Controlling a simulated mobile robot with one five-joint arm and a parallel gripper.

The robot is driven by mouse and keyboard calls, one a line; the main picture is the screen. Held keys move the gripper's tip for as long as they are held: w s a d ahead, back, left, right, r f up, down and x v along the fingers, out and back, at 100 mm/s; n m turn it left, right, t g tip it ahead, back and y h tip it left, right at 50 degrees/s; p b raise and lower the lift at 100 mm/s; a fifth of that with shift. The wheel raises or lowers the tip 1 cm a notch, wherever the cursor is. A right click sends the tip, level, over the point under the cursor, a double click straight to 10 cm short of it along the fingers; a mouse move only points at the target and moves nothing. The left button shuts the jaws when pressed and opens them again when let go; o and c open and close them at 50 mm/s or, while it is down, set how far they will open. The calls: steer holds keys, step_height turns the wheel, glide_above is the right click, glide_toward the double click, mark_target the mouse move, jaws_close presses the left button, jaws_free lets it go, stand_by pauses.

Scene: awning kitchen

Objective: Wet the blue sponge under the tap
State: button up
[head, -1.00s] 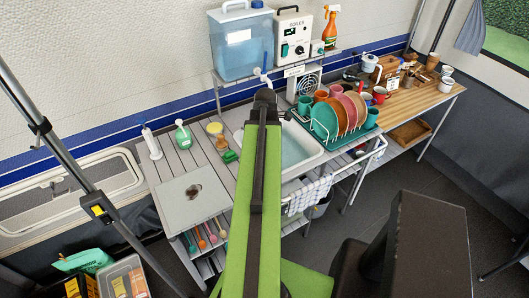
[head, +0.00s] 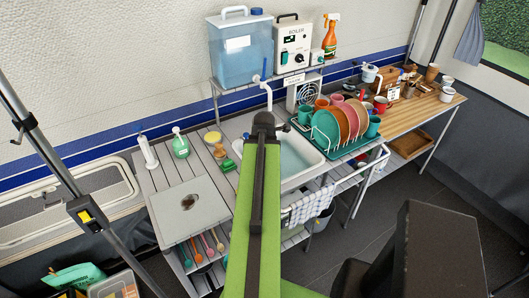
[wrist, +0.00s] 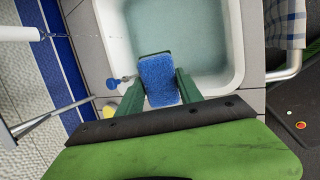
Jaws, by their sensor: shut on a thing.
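The blue sponge (wrist: 158,78) is clasped between the two green fingers of my gripper (wrist: 160,86) in the wrist view. It is over the near rim of the white sink basin (wrist: 232,45), which holds pale water. The tap's white spout (wrist: 18,33) is at the upper left of the wrist view, apart from the sponge, with thin streaks of drops near its end. In the head view the tap (head: 268,95) stands behind the tip of my arm, with a blue lever. My arm hides the sponge and the fingers there.
A dish rack (head: 320,158) with plates and mugs stands right of the basin. A water tank (head: 240,65) and boiler (head: 292,45) sit on the shelf above. A checked towel (head: 308,205) hangs in front.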

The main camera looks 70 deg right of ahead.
steer(key=w+d+f+b, duration=0.1)
steer(key=w+d, duration=0.1)
steer(key=d, duration=0.4)
steer(key=w+d+f+b, duration=0.1)
steer(key=w+d, duration=0.2)
steer(key=d, duration=0.4)
steer(key=shift+w+f+b, duration=0.25)
steer(key=shift+f+b, duration=0.15)
steer(key=shift+r, duration=0.1)
